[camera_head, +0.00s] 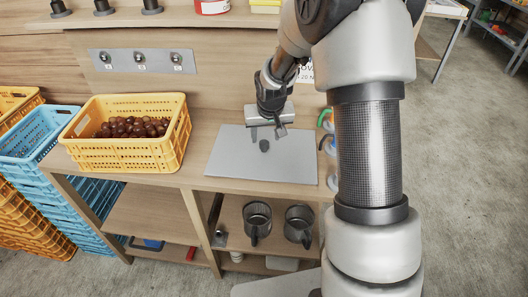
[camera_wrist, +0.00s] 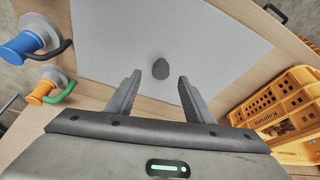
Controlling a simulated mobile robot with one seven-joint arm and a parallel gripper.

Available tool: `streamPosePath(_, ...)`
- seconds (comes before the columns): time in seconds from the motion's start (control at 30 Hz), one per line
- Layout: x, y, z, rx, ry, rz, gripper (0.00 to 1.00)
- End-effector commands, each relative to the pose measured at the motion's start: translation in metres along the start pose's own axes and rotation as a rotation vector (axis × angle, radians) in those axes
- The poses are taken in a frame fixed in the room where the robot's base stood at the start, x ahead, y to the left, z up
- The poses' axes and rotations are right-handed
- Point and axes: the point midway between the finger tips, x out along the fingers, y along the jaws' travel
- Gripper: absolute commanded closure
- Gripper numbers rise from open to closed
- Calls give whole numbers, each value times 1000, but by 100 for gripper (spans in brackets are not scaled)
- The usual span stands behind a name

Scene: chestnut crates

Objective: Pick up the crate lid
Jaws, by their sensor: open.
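The crate lid (camera_head: 235,165) looks like a flat light-grey panel lying on the wooden counter. A small dark rounded knob (camera_head: 264,146) stands up near its middle. My gripper (camera_head: 266,131) hangs over the lid, close to the knob. In the wrist view, the lid (camera_wrist: 110,45) fills the upper middle, and the knob (camera_wrist: 160,69) shows between the two fingertips of my gripper (camera_wrist: 159,77). The fingers are apart with nothing held between them. I cannot tell the exact height of the fingertips above the lid.
A yellow crate (camera_head: 122,160) of dark chestnuts stands left of the lid. Blue crates (camera_head: 48,140) are stacked farther left. Coloured handled items (camera_wrist: 30,45) sit beside the lid, opposite the crate. Two metal pitchers (camera_head: 258,220) are on the shelf below.

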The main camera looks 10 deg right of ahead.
Motion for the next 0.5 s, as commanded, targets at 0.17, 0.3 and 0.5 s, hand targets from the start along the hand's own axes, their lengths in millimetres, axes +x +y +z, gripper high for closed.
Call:
streamPosePath(0.17,26,-2,-2,0,-3,0,52)
streamPosePath(0.3,44,-2,-3,0,-2,0,52)
streamPosePath(0.5,50,-2,-4,0,0,0,52)
